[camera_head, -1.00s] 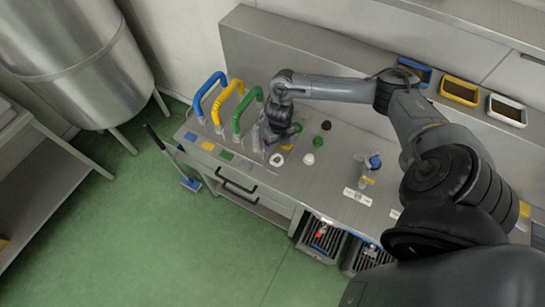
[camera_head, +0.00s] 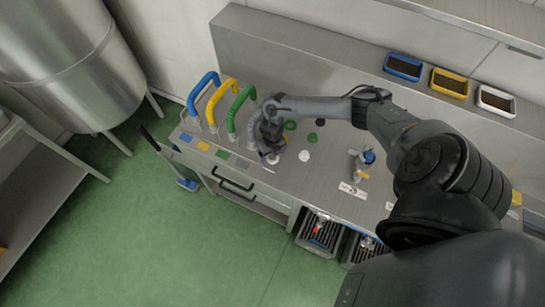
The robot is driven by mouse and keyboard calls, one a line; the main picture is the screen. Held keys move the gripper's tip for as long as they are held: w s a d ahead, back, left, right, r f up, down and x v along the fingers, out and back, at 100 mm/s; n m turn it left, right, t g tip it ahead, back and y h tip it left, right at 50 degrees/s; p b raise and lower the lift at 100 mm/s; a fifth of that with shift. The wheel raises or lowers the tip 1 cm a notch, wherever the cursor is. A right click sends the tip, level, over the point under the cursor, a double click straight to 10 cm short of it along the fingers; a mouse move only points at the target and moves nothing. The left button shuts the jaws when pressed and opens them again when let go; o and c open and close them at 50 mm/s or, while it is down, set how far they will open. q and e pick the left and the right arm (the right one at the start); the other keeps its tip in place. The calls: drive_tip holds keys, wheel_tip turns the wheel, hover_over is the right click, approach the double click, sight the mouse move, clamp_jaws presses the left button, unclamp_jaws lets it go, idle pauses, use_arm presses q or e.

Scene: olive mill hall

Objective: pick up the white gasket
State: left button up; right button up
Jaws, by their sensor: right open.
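The white gasket (camera_head: 273,159) is a small pale ring lying on the steel bench top (camera_head: 330,170), near its front edge. My right gripper (camera_head: 270,151) is directly above it, pointing down, and hides part of the ring. The jaws are open. Whether the fingertips touch the gasket cannot be told from this angle. My left gripper is out of view.
Blue, yellow and green hoses (camera_head: 240,110) arch up left of my right gripper. A white round piece (camera_head: 304,155) and dark and green pieces lie to its right. A clear, blue-topped item (camera_head: 362,160) stands further right. Blue, yellow and white trays (camera_head: 449,84) sit behind.

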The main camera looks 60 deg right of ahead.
drive_tip(key=shift+f, duration=0.15)
drive_tip(key=c, duration=1.1)
